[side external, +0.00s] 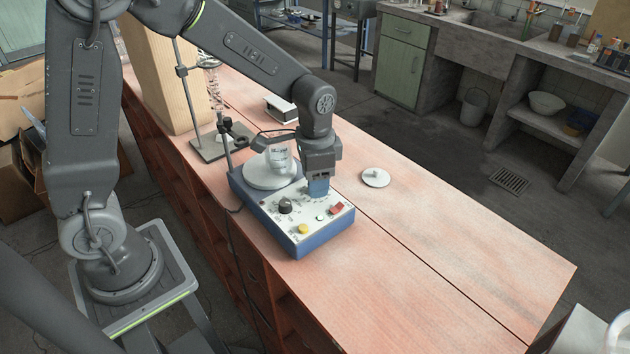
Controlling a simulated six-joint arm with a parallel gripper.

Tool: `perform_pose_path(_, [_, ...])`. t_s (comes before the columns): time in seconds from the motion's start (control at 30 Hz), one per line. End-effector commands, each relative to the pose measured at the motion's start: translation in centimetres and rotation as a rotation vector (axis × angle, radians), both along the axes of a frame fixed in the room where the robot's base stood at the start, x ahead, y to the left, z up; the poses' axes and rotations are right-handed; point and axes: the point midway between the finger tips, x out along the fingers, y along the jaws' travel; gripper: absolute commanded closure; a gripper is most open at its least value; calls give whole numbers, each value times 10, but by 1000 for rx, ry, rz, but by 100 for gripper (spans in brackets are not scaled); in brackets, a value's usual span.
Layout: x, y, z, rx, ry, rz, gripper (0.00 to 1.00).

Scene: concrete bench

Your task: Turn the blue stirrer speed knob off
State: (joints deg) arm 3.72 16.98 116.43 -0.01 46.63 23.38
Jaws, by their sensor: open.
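The stirrer (324,237) is a blue box with a white sloped control panel, standing on the reddish bench top. Its panel carries a black knob (285,205), a yellow knob (303,229), a small white button (320,217) and a red switch (337,209). My gripper (317,188) points down over the back part of the panel, behind the red switch. It is open. A blue patch shows at its fingertips; I cannot tell whether this is the blue speed knob or part of the gripper. No other blue knob shows clearly, and its setting is hidden.
A glass beaker (279,157) stands on the stirrer's round white plate (268,176), close to my gripper's left. Behind it is a retort stand (209,150). A round white lid-like disc (376,178) lies to the right. The bench front right is clear.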

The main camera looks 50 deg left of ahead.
Motion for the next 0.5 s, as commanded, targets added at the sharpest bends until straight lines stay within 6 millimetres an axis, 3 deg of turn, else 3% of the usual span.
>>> perform_pose_path(0.13, [0,0,-11,0,0,0,48])
perform_pose_path(0.43, [0,0,-12,0,-1,0,48])
perform_pose_path(0.5, [0,0,-12,0,-1,0,54])
